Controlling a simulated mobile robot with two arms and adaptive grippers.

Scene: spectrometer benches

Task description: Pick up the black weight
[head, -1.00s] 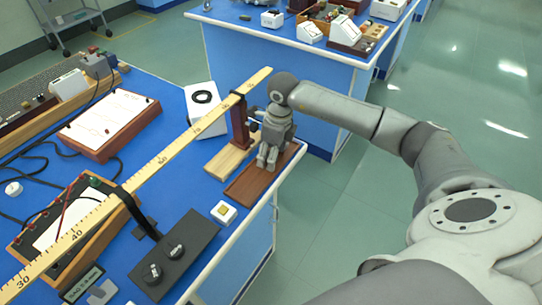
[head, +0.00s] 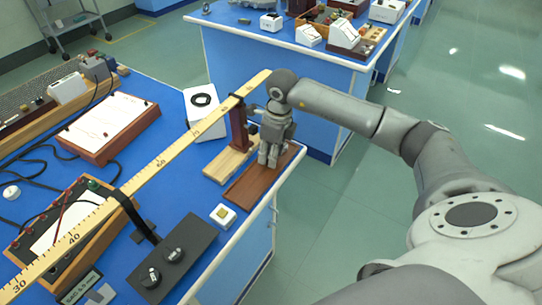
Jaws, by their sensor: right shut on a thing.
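My right gripper (head: 268,163) points down over a reddish-brown wooden board (head: 243,186) at the right edge of the blue bench. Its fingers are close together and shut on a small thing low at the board. The fingers hide nearly all of that thing; I take it to be the black weight, but its shape and colour do not show. I cannot tell whether it touches the board. My left gripper is not in view.
A long yellow ruler (head: 160,165) runs across the bench, past a dark red upright (head: 239,130) on a pale wooden base (head: 228,163) beside the gripper. A small white box (head: 222,216) and a dark plate with metal knobs (head: 190,243) stand nearer. Open floor lies right.

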